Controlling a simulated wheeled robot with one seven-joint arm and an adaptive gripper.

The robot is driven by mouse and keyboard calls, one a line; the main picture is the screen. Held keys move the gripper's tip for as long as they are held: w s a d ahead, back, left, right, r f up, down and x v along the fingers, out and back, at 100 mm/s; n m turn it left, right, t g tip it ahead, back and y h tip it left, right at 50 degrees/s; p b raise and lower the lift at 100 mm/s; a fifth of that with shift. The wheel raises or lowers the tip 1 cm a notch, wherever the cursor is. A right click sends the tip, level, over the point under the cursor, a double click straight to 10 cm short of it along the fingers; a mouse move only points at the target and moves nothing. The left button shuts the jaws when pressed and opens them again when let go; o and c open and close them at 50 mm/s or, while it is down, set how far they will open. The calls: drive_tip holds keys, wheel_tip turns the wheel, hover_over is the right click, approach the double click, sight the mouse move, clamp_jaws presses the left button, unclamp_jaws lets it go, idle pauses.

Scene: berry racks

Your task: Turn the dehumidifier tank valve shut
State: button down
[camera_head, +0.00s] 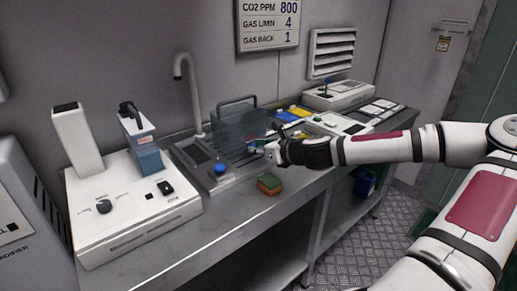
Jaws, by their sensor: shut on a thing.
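A see-through grey-blue tank (236,124) with a dark handle on top stands at the right of the sink, against the wall. A small light-blue part (254,142), which looks like the tank's valve, sits low on its front. My gripper (262,149) reaches in from the right and is shut on this part. The fingers are small in view and partly cover it, so I cannot tell the valve's angle. The grey dehumidifier (18,215) stands at the far left, cut off by the picture edge.
A steel counter (232,213) runs along the wall. A white machine (125,205) stands left. Coloured items and devices lie behind my arm.

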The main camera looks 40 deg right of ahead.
drive_tip(key=shift+a+n+h+p, duration=0.2)
drive_tip(key=shift+n+h+p, duration=0.6)
drive_tip(key=shift+n, duration=0.4)
drive_tip(key=n+h, duration=0.2)
drive_tip(key=n, duration=0.1)
drive_tip(key=shift+a+f+n+t+p, duration=0.1)
drive_tip(key=shift+f+n+t+p, duration=0.05)
drive_tip(key=shift+n+t+p, duration=0.2)
drive_tip(key=c, duration=1.4)
unclamp_jaws()
drive_tip(key=shift+c, duration=0.2)
wheel_tip(320, 180, up, 10)
